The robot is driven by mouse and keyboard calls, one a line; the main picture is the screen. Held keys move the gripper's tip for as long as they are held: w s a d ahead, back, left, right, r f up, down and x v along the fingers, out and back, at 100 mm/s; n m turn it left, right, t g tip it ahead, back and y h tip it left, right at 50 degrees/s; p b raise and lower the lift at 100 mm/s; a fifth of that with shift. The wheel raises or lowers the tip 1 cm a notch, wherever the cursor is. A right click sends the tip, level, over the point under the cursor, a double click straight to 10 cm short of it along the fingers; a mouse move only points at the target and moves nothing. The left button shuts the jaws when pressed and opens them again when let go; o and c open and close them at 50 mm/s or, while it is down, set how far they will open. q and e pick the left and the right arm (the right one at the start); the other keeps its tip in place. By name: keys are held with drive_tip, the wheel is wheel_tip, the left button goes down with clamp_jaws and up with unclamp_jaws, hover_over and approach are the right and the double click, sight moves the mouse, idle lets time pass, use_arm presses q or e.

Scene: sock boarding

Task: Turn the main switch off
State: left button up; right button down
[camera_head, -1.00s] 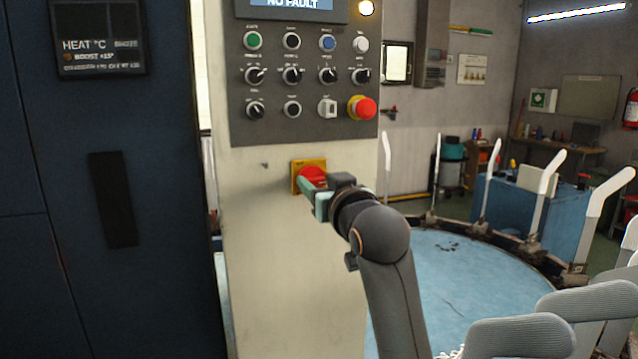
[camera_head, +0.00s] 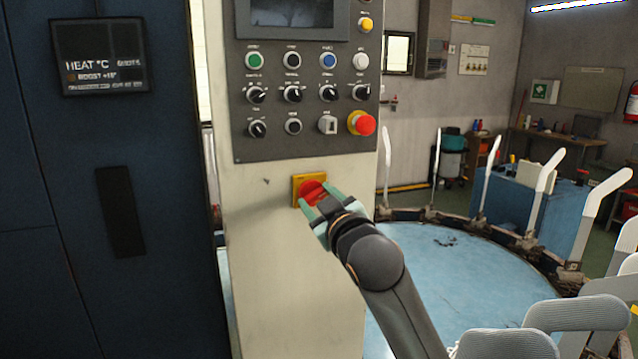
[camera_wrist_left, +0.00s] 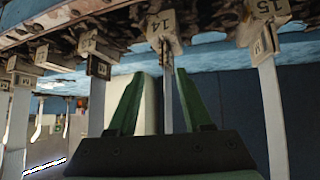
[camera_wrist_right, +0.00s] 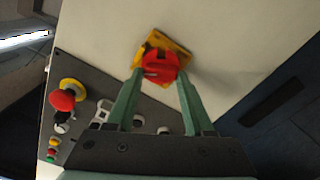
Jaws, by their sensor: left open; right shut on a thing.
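The main switch (camera_head: 312,190) is a red rotary knob on a yellow plate, on the cream column below the control panel. My right gripper (camera_head: 314,207) is shut on the red knob, its two green fingers on either side of it. The right wrist view shows the red knob (camera_wrist_right: 160,66) between the fingertips (camera_wrist_right: 160,80), with part of the yellow plate around it. The display (camera_head: 292,12) above the panel is dark. My left gripper (camera_wrist_left: 153,75) is open and empty in the left wrist view, away from the column.
The control panel (camera_head: 305,95) has several buttons, selector knobs and a red emergency stop (camera_head: 362,123) above the switch. A dark blue cabinet (camera_head: 60,160) stands at the left. A round blue table (camera_head: 470,275) with upright white forms (camera_head: 540,195) is at the right.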

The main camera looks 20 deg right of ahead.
drive_tip(key=n+p, duration=0.2)
drive_tip(key=n, duration=0.1)
drive_tip(key=shift+r, duration=0.15)
drive_tip(key=shift+n+p, duration=0.6)
drive_tip(key=shift+n, duration=0.3)
drive_tip(key=n, duration=0.2)
drive_tip(key=shift+f+n, duration=0.2)
drive_tip(key=shift+n, duration=0.1)
drive_tip(key=n, duration=0.4)
drive_tip(key=shift+a+f+n, duration=0.1)
drive_tip(key=shift+f+n, duration=0.05)
drive_tip(key=shift+n, duration=0.25)
drive_tip(key=shift+c, duration=1.4)
unclamp_jaws()
